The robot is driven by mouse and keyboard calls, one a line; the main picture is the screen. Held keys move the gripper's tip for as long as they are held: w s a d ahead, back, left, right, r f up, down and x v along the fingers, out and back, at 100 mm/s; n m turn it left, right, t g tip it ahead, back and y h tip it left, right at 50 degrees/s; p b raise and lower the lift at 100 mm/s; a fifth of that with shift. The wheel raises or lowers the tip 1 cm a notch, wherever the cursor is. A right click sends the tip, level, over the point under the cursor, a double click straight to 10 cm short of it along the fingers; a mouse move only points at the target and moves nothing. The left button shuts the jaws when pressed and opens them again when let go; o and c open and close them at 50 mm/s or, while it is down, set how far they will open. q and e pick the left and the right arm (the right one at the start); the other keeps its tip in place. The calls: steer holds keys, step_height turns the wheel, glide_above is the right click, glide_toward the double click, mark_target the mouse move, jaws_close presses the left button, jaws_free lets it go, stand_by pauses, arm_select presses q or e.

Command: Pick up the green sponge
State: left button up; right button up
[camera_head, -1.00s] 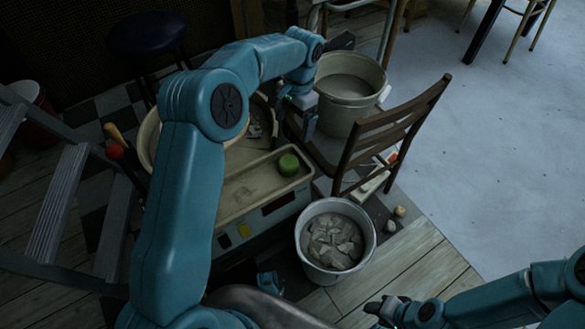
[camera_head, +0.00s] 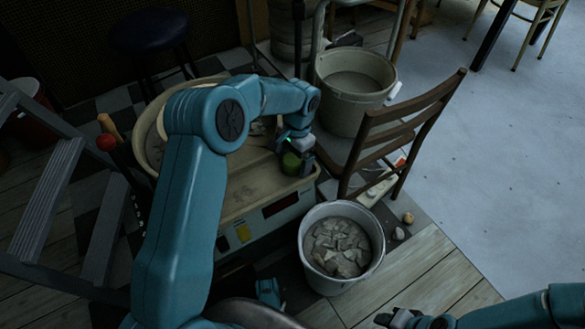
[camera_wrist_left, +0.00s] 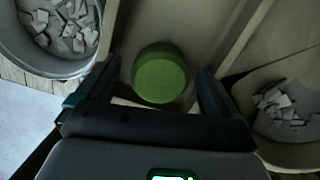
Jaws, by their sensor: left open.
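The green sponge (camera_head: 291,163) is a short round piece on the beige tray (camera_head: 241,201) of the potter's wheel. In the head view my left gripper (camera_head: 294,158) is right at it and partly covers it. In the left wrist view the sponge (camera_wrist_left: 160,73) lies between the two spread fingers of my left gripper (camera_wrist_left: 157,92), with a gap on each side. The left gripper is open and holds nothing. My right gripper (camera_head: 385,319) is at the bottom edge, far from the sponge; its jaws are too small and dark to read.
A metal bucket of plaster shards (camera_head: 341,247) stands in front of the wheel. A wooden chair (camera_head: 401,128) and a large pale bucket (camera_head: 353,90) are close on the right. A grey stepladder (camera_head: 52,190) stands left. The pale floor at far right is clear.

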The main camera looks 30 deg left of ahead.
arm_select(q)
steer(key=shift+f, duration=0.4)
steer(key=shift+r, duration=0.15)
arm_select(e)
steer(key=shift+w+f, duration=0.1)
arm_select(q)
steer(key=c, duration=1.1)
steer(key=shift+r+p, duration=4.05)
steer(key=shift+r, duration=5.95)
arm_select(e)
step_height(320, 180, up, 7)
steer(key=s+a, duration=0.1)
steer(key=s, duration=0.1)
steer(key=shift+a+n+g, duration=0.15)
steer(key=shift+n+g, duration=0.15)
steer(key=shift+g, duration=0.1)
